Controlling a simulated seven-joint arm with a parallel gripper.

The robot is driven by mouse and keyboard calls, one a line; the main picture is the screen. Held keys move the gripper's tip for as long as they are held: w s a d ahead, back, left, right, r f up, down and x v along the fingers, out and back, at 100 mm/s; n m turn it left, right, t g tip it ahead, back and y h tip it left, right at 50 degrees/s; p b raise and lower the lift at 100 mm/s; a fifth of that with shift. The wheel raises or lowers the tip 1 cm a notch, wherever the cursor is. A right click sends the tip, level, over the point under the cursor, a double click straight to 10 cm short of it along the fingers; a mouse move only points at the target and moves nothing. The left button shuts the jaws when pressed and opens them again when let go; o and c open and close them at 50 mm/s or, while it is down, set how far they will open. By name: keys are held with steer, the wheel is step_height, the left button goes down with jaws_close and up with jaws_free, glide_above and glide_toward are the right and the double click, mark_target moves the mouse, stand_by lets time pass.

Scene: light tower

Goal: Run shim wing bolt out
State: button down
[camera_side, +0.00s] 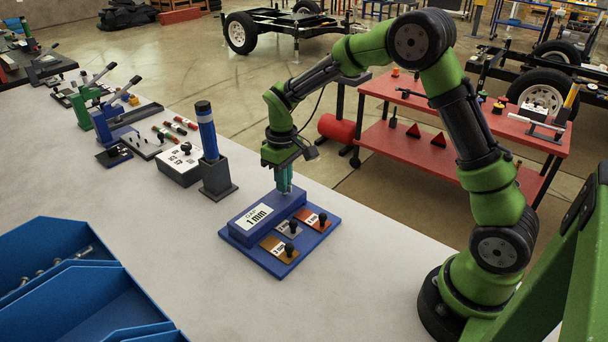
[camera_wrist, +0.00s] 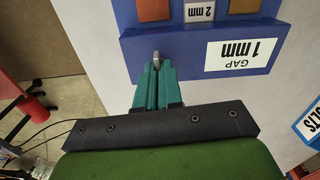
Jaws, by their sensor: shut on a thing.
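The shim station has a dark blue base plate (camera_side: 298,262) with a raised blue block (camera_side: 238,222) labelled "GAP 1 mm". The block (camera_wrist: 190,50) also shows upside down in the wrist view. My gripper (camera_side: 284,188) is at the far right end of the block, pointing down. In the wrist view, its teal fingers (camera_wrist: 157,72) are shut on a small grey wing bolt (camera_wrist: 156,57), mostly hidden between them.
Blue bins (camera_side: 50,270) fill the near left corner. The pale table (camera_side: 180,260) is clear around the station. A red cart (camera_side: 440,115) stands beyond.

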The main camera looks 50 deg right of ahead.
steer(key=n, duration=0.6)
steer(key=shift+s+f+n, duration=0.1)
steer(key=shift+f+n, duration=0.1)
steer(key=shift+n, duration=0.1)
steer(key=n, duration=0.6)
steer(key=shift+n, duration=0.4)
steer(key=c, duration=1.3)
jaws_free()
